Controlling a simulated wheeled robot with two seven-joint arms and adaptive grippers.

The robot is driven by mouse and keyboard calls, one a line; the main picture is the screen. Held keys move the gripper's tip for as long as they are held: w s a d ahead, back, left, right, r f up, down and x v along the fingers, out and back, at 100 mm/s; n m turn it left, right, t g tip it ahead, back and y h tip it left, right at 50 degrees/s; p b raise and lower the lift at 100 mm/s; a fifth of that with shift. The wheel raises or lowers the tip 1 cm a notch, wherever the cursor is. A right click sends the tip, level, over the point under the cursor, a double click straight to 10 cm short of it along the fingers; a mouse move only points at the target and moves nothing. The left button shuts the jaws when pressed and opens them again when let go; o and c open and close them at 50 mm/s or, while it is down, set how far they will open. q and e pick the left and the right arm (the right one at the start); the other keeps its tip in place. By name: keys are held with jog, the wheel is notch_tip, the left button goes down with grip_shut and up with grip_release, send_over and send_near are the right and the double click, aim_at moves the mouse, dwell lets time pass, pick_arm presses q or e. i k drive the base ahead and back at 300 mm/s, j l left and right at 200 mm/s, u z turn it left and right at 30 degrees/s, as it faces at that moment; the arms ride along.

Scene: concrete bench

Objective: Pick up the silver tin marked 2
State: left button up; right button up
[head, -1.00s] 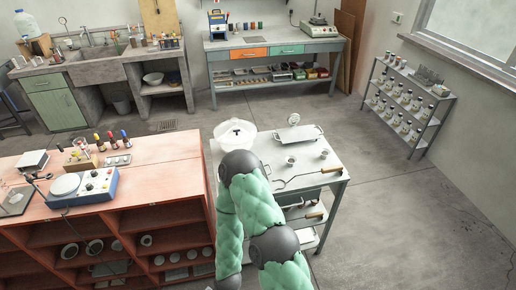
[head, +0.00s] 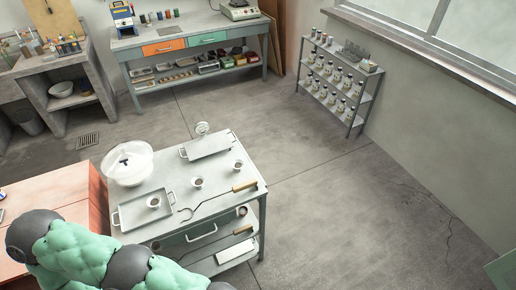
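Several small silver cups or tins stand on the grey metal cart (head: 262,188). One tin (head: 238,165) is near the right end of the top, another tin (head: 197,182) is near the middle, and a third tin (head: 153,201) sits in the shallow tray (head: 123,220) at the left. Their marks are too small to read, so I cannot tell which one bears a 2. A green padded arm of mine crosses the lower left, in front of the cart's near side. Neither gripper is in view.
A long tool with a wooden handle (head: 245,186), a clear round bowl (head: 127,163) and another tray (head: 208,146) are on the cart top. An orange bench (head: 60,190) adjoins at left. A shelf of jars (head: 340,85) stands at the wall. The floor (head: 350,210) to the right is clear.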

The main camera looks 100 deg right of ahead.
aim_at(238, 164)
jog(key=k+l, duration=0.3)
jog(key=l, duration=0.15)
jog(key=k+l, duration=0.35)
jog(key=l, duration=0.15)
jog(key=k+l, duration=0.3)
jog(key=l, duration=0.15)
jog(key=k+l, duration=0.3)
jog(key=l, duration=0.15)
jog(key=k+l, duration=0.3)
jog(key=l, duration=0.2)
